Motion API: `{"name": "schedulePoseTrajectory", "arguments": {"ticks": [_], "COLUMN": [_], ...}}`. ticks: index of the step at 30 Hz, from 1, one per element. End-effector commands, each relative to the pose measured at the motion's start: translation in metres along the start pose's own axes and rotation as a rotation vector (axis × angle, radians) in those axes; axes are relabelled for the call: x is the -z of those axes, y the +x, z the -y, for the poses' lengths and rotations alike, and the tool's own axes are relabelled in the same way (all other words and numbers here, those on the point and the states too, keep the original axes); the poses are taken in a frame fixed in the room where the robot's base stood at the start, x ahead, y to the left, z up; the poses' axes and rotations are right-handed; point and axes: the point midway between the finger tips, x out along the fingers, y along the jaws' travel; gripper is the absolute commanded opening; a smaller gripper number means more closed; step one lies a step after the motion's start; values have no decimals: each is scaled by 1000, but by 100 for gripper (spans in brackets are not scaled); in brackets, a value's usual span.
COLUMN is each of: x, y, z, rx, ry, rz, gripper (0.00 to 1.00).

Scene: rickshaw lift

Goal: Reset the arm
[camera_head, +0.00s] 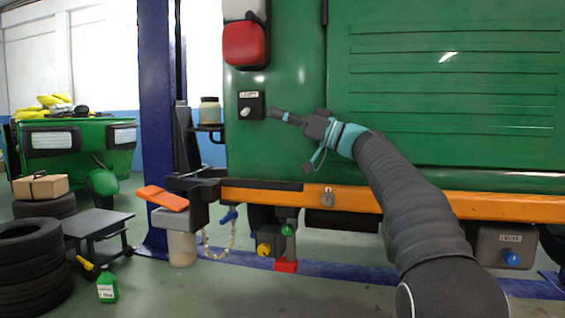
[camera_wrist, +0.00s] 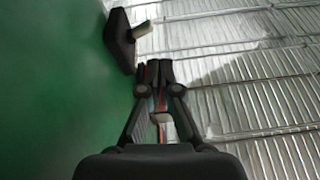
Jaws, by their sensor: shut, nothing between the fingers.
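My arm reaches up from the lower right in the head view, toward the green rickshaw body. My gripper (camera_head: 276,114) is shut and empty, just right of a small black switch box (camera_head: 251,106) on the green panel. The box has a pale knob and a label above it. In the wrist view my gripper (camera_wrist: 154,68) points up with its fingertips together. The black box (camera_wrist: 121,40) with its pale knob shows beyond the tips, up and to the left. A gap shows between the fingertips and the box in the wrist view.
The green vehicle (camera_head: 450,95) with an orange lower beam (camera_head: 500,206) fills the right. A blue post (camera_head: 157,120) stands left of it, near a jar (camera_head: 209,111) on a small shelf. Tires (camera_head: 35,265), a low cart (camera_head: 98,222) and a green bottle (camera_head: 107,284) are at left.

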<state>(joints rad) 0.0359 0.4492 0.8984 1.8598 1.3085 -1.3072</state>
Motion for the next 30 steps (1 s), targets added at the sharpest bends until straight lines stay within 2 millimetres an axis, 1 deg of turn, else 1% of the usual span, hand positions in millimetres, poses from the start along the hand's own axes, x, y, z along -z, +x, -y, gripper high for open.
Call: {"name": "schedulePoseTrajectory", "arguments": {"ticks": [4, 7, 11, 14, 17, 20, 23, 29, 30], "x": [-2, -10, -34, -57, -80, -104, -128, -174, -183], "y": [1, 0, -12, -29, -51, -79, -111, -185, -201], "z": [8, 20, 45, 66, 90, 115, 142, 198, 210], "rx": [-25, -78, -190, -290, -395, -507, -624, -866, -916], "ry": [30, 88, 197, 276, 346, 407, 455, 514, 520], "rz": [45, 127, 282, 398, 505, 606, 699, 860, 888], "gripper": [0, 0, 0, 0, 0, 0, 0, 0, 0]}}
